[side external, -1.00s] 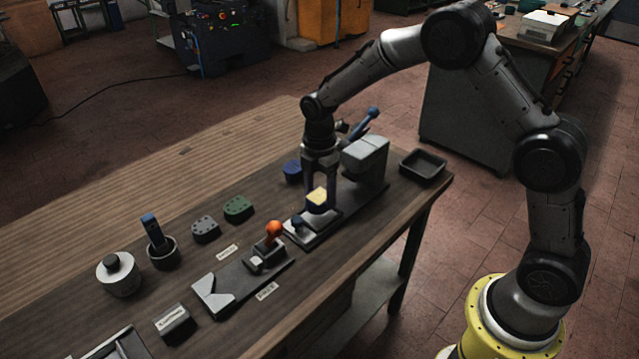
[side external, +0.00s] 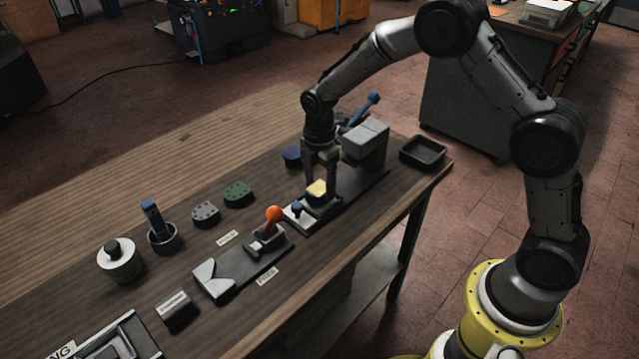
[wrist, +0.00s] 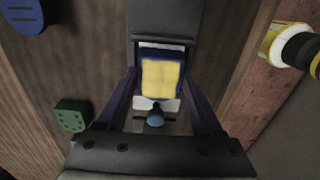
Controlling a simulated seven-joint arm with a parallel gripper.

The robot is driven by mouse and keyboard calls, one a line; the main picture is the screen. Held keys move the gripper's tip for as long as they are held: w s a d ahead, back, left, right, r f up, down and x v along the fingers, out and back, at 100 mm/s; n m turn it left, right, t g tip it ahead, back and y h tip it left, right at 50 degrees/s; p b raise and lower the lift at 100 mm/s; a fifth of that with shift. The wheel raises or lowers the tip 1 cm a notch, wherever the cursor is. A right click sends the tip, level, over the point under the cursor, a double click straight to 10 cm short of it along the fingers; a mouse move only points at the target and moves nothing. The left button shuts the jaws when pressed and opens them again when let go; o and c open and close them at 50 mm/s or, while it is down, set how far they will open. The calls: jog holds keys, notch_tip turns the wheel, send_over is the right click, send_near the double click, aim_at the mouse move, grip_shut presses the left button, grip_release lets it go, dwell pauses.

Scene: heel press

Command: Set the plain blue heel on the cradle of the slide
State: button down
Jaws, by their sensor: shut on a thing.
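The plain blue heel (side external: 317,196) has a pale yellow patch on its top. My gripper (side external: 320,184) is shut on it, with one finger on each side. In the wrist view the heel (wrist: 161,78) sits between the fingers (wrist: 160,84), yellow face toward the camera. The heel is at the cradle end of the slide (side external: 301,217), in front of the grey press block (side external: 366,141). A small blue knob (wrist: 155,118) stands on the slide beside it. The cradle is mostly hidden under the heel. I cannot tell whether the heel touches it.
A grooved blue heel (wrist: 22,12), a green heel (side external: 238,194) and a grey heel (side external: 206,214) lie behind. An orange-knobbed lever fixture (side external: 273,216) stands left of the slide. The press has a blue-ended lever (side external: 369,106). An empty black tray (side external: 425,152) is at right.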

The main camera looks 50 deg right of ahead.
jog(key=shift+f, duration=0.55)
dwell(0.4)
grip_release()
notch_tip(320, 180, up, 14)
dwell(0.5)
jog(key=shift+f, duration=0.1)
